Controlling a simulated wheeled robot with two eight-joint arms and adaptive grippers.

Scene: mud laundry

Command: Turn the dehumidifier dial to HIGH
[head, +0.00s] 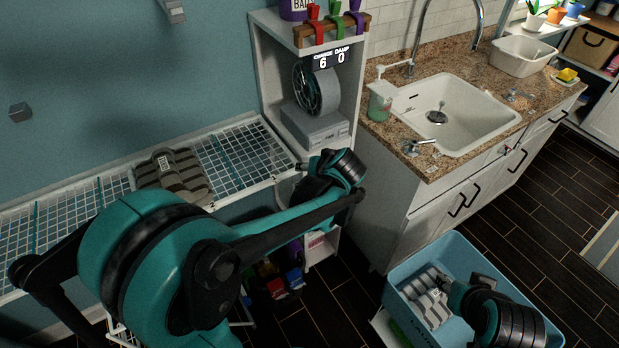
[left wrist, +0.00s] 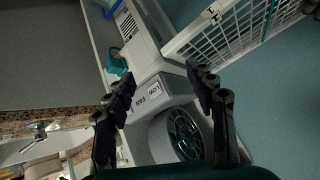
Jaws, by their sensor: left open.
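A white vented unit, which looks like the dehumidifier (left wrist: 143,42), shows beyond my left fingertips in the left wrist view. A teal part (left wrist: 115,63) sits beside its vents; I cannot tell whether it is the dial. No HIGH mark is readable. In the head view my left arm hides that spot. My left gripper (left wrist: 163,84) is open and empty, in front of the fan's base (left wrist: 156,92), which has LOW and FAN labels. In the head view the left gripper is just below the fan shelf. My right gripper (head: 447,289) is at the blue basket, its fingers unclear.
A round fan (head: 317,88) stands in the white cabinet (head: 357,97). A wire drying rack (head: 240,155) holding a striped cloth (head: 172,172) lies to its left. The sink counter (head: 428,165) is close on the right. A blue basket (head: 400,271) holds striped cloth (head: 429,305).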

